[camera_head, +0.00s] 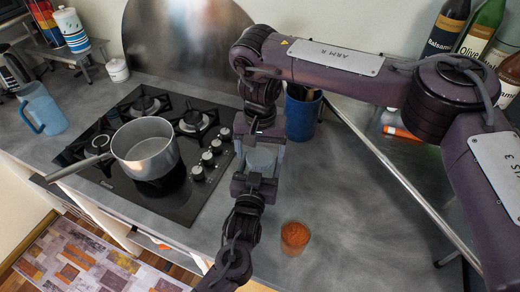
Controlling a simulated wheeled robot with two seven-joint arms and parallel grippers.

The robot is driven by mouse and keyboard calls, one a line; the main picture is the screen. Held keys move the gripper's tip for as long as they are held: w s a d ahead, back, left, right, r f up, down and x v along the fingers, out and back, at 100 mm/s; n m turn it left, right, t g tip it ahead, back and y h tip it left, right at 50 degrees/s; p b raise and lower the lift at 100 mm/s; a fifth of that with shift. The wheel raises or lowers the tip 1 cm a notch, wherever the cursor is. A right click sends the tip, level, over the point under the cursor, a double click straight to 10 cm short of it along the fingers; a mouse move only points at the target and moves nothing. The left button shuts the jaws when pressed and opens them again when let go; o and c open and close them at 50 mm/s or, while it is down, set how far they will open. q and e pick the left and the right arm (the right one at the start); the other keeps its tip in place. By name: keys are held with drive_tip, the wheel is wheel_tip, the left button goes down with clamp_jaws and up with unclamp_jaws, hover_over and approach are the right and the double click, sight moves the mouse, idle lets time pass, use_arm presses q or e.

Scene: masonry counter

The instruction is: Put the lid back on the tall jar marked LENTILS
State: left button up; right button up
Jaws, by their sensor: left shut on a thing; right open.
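My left gripper (257,182) comes up from the bottom centre and is shut on a pale grey-blue thing (262,158). The grippers hide much of this thing, and I cannot tell whether it is a jar or a lid. My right gripper (263,134) is open, just beyond the left one at the same pale thing; contact is unclear. A small clear container with orange contents (295,237) stands on the counter, right of my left gripper. Its top shows no lid. No LENTILS marking is readable, and I cannot pick out a separate lid.
A saucepan (146,149) sits on the black gas hob (185,205) to the left. A blue pot (302,115) stands behind my grippers. A blue jug (42,108) and white lidded jar (117,70) are farther left. Bottles (447,28) stand back right.

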drive_tip(key=shift+r, duration=2.25)
